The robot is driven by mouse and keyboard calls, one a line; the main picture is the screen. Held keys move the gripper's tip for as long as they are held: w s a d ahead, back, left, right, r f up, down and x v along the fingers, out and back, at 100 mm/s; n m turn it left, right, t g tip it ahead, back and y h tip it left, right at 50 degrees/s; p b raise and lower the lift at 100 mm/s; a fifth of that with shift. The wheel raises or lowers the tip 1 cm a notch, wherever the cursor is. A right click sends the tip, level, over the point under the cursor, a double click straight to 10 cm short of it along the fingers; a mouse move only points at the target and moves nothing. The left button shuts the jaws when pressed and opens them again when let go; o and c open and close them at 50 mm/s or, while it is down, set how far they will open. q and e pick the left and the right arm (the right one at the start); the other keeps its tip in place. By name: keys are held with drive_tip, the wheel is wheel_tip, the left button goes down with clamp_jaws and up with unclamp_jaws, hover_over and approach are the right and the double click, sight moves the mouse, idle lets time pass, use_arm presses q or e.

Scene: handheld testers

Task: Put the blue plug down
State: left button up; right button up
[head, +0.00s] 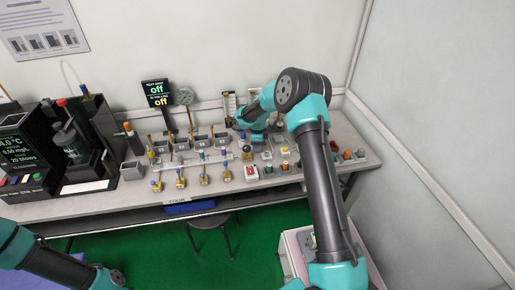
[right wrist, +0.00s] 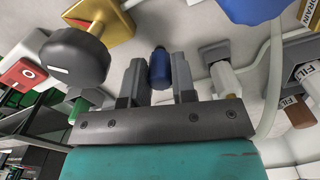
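The blue plug (right wrist: 160,68) stands between the two fingers of my right gripper (right wrist: 158,82) in the right wrist view. The fingers lie close on both sides of it and it fills the gap between them. In the head view, my right arm reaches over the bench and its gripper (head: 247,138) is low near the back middle of the bench, among small parts. The plug is too small to tell apart there. My left arm shows at the lower left of the head view, away from the bench; its gripper is out of the frame.
The grey bench (head: 120,207) carries a row of brass valves with blue tops (head: 181,182) and a red-and-white box (head: 251,173). In the right wrist view, a dark round knob (right wrist: 73,57) and a white plug in a grey holder (right wrist: 222,75) are close to the fingers.

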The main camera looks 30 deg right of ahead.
clamp_jaws()
drive_tip(key=shift+r, duration=0.1)
wheel_tip(320, 180, up, 10)
drive_tip(key=shift+f, duration=0.1)
idle(0.4)
